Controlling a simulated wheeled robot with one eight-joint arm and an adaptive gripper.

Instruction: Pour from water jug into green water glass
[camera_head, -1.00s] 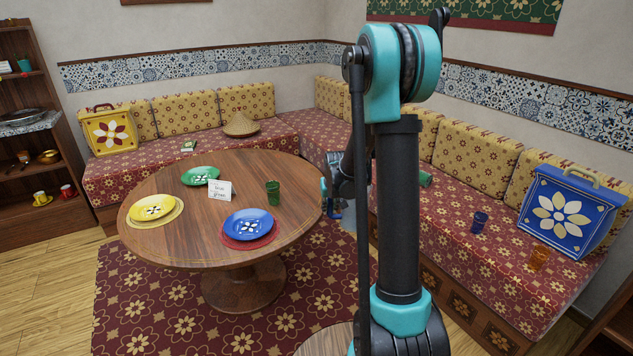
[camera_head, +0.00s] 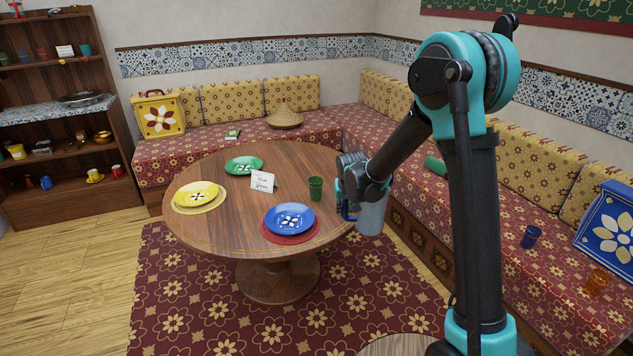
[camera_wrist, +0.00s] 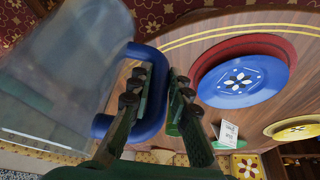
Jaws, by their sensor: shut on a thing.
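The green water glass (camera_head: 315,188) stands upright on the right part of the round wooden table. My gripper (camera_head: 347,203) is at the table's right edge, right of the glass and apart from it. It is shut on the blue handle of the clear water jug (camera_head: 370,217), which hangs roughly upright beside the table edge. In the wrist view, my gripper's fingers (camera_wrist: 160,95) close around the blue handle, and the jug's translucent body (camera_wrist: 65,70) fills the left side. My wrist hides part of the jug in the head view. I cannot make out the glass clearly in the wrist view.
On the round table (camera_head: 235,232) are a blue plate (camera_head: 278,229), a yellow plate (camera_head: 183,199), a green plate (camera_head: 231,168) and a small card (camera_head: 263,178). The bench (camera_head: 470,215) holds a dark blue glass (camera_head: 531,237) and an orange glass (camera_head: 597,281).

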